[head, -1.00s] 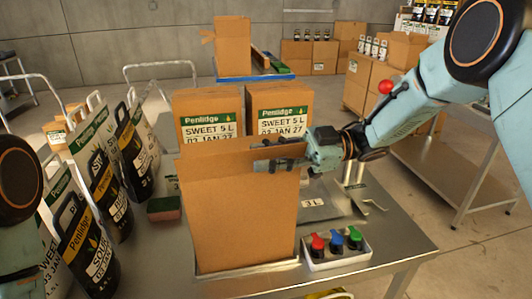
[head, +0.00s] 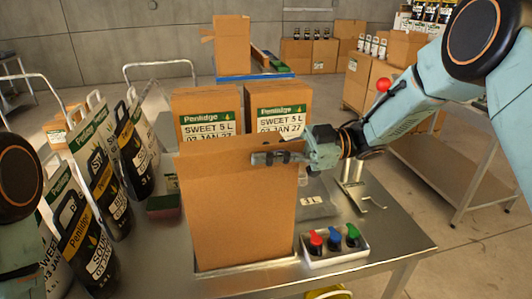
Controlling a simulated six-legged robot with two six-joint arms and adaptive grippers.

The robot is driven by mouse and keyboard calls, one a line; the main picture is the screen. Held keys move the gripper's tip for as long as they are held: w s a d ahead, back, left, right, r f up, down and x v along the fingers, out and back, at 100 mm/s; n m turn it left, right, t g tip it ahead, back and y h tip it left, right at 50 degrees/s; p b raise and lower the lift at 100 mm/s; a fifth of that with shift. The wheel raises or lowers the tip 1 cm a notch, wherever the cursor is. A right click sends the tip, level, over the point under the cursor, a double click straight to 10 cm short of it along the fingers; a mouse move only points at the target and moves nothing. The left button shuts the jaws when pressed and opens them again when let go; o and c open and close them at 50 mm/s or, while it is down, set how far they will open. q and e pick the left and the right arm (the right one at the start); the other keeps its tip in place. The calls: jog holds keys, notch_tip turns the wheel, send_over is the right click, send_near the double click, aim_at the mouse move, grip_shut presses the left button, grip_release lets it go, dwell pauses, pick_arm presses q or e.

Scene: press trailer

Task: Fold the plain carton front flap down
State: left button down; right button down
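The plain carton (head: 238,222) stands upright on the metal table, its broad brown front facing me. A flap (head: 215,160) stands up along its top edge; I cannot tell for sure whether it is the front one. My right gripper (head: 270,158) comes in from the right at the carton's top right. Its dark fingers lie across the upright cardboard, seemingly touching it. The finger gap is not clear. My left gripper is out of view; only part of my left arm shows at the left edge. The carton's inside is hidden.
Two labelled Penlidge cartons (head: 208,112) (head: 278,108) stand behind. Several printed pouches (head: 92,150) and a sponge block (head: 163,205) are to the left. A white box with red, blue and green knobs (head: 335,248) sits at right front. Metal brackets (head: 358,192) lie behind it.

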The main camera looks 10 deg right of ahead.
jog(key=shift+w, duration=0.1)
jog(key=shift+w+r+m+p, duration=0.15)
jog(key=shift+r+m+p, duration=0.1)
jog(key=shift+m+p, duration=0.45)
jog(key=shift+w+m+p, duration=0.45)
jog(key=shift+m+p, duration=0.55)
jog(key=shift+p, duration=0.05)
jog(key=shift+w+m+p, duration=0.35)
jog(key=shift+m+p, duration=0.2)
jog(key=shift+m, duration=0.45)
jog(key=shift+w+m+p, duration=0.25)
jog(key=shift+m+p, duration=0.05)
jog(key=shift+m, duration=0.4)
jog(key=c, duration=1.6)
grip_release()
jog(key=shift+f, duration=0.1)
